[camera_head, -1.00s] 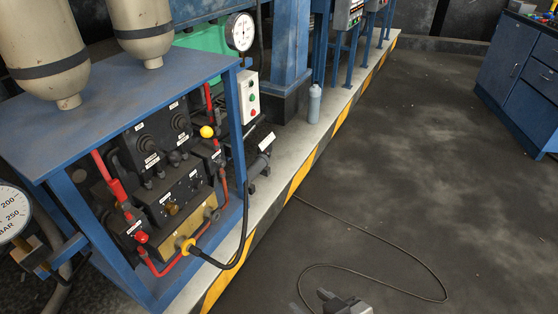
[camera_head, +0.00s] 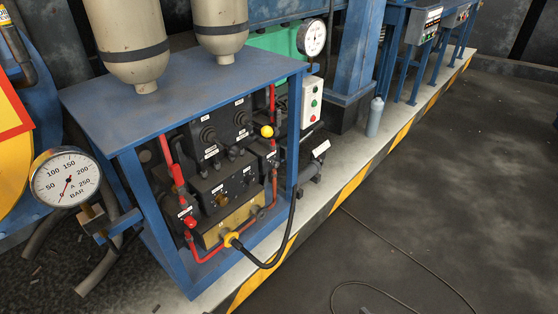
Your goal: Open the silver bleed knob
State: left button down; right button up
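A blue frame (camera_head: 128,165) holds a dark valve panel (camera_head: 236,184) with several small knobs, labels and red pipes. The knobs are too small to tell which is the silver bleed knob. A brass-coloured fitting (camera_head: 222,200) sits on the panel's lower front, and a small greyish fitting (camera_head: 259,211) is at its lower right. My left gripper is not in view.
A round gauge (camera_head: 66,178) stands left of the frame; another (camera_head: 312,38) is behind it. A yellow fitting (camera_head: 231,239) carries a black hose. A grey bottle (camera_head: 375,117) stands on the striped platform edge (camera_head: 345,194). The dark floor at right is mostly clear, with a cable (camera_head: 416,262).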

aim_at(274, 164)
jog(key=u, duration=0.2)
jog(key=i, duration=0.9)
jog(key=u, duration=0.25)
